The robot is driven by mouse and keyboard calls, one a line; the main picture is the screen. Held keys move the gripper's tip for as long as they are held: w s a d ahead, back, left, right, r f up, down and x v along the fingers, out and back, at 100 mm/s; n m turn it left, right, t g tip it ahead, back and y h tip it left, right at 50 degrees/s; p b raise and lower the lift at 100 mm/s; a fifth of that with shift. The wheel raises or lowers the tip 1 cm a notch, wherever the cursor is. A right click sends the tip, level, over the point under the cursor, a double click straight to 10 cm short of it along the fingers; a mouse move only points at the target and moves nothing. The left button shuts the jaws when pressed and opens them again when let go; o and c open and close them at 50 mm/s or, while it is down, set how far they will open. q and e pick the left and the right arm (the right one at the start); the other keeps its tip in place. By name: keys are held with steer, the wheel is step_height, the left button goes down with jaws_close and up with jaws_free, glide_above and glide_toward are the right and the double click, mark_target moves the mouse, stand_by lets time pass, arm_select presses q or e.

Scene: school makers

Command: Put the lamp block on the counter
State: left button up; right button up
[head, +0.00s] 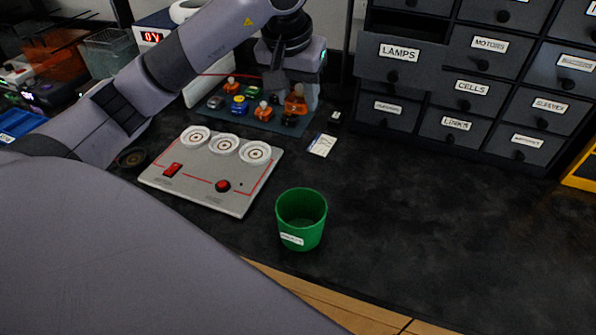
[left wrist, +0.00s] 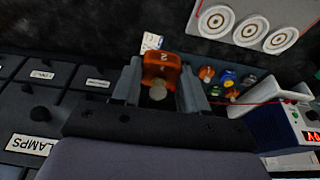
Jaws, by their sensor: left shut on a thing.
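The lamp block, orange with a "2" on it and a pale bulb, is between the fingers of my left gripper in the left wrist view (left wrist: 160,70). In the head view the orange block (head: 296,103) shows at the right end of a blue-grey mat, below my left gripper (head: 294,92). The gripper is shut on it. I cannot tell whether the block touches the surface. The dark counter (head: 400,225) runs across the head view. My right gripper is not in view.
A panel (head: 200,185) with three round sockets and a green cup (head: 301,220) stand on the counter. The mat (head: 228,118) holds several small blocks. A small card (head: 322,145) lies nearby. The LAMPS drawer (head: 398,68) juts out. The counter right of the cup is clear.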

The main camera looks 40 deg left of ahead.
mark_target(300, 175)
arm_select(q)
step_height(300, 175, down, 18)
steer(key=shift+r, duration=0.2)
steer(key=shift+f, duration=0.1)
steer(key=shift+f+b, duration=0.15)
steer(key=shift+b, duration=0.25)
steer(key=o, duration=1)
steer(key=shift+o, duration=0.2)
steer(key=shift+r, duration=0.2)
steer(key=shift+r+p, duration=0.25)
steer(key=shift+p, duration=0.05)
steer(key=v, duration=1.1)
steer(key=shift+r, duration=0.3)
